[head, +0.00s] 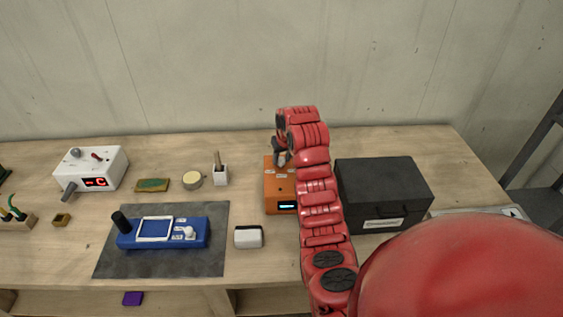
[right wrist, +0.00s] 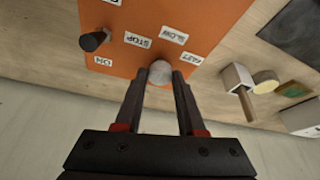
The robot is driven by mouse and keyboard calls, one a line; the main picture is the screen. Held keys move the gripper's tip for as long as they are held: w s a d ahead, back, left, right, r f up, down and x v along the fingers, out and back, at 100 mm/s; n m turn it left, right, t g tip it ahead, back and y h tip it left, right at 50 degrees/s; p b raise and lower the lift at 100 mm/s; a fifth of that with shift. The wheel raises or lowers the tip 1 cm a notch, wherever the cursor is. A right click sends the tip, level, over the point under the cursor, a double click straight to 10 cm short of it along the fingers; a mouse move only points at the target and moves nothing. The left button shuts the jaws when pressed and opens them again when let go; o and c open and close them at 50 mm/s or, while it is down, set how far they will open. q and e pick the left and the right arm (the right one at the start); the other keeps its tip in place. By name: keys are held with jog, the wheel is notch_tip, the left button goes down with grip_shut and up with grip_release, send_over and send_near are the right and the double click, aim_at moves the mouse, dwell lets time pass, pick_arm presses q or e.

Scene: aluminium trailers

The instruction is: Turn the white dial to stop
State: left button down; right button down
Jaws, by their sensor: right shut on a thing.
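The orange box (head: 279,188) stands near the back middle of the bench, with a lit display on its front. In the right wrist view its orange face (right wrist: 205,18) carries labels reading ON, STOP, SLOW and FAST. The white dial (right wrist: 160,69) sits below the STOP and SLOW labels, between my fingertips. My right gripper (right wrist: 159,77) is shut on the dial; it also shows over the box's back end in the head view (head: 281,158). I cannot tell which label the dial points to. My left gripper is out of view.
A black knob (right wrist: 93,41) stands beside the dial on the box. A black case (head: 385,190) is close on the right of my arm.

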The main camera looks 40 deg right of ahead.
jog(key=n+b, duration=0.1)
jog(key=n+y+b, duration=0.1)
jog(key=b, duration=0.1)
jog(key=shift+d+f+n, duration=0.2)
jog(key=shift+f+n, duration=0.1)
jog(key=shift+r+n+y+b, duration=0.15)
jog(key=shift+n+y+b, duration=0.15)
jog(key=shift+n+b, duration=0.5)
jog(key=n+y+b, duration=0.1)
jog(key=n, duration=0.2)
jog(key=shift+d, duration=0.1)
jog(key=shift+d+n+g+y+b, duration=0.15)
jog(key=shift+n+g+y+b, duration=0.35)
jog(key=shift+n+b, duration=0.9)
jog(key=shift+r+n, duration=0.1)
jog(key=shift+n, duration=0.2)
jog(key=c, duration=0.5)
grip_release()
jog(key=shift+r, duration=0.1)
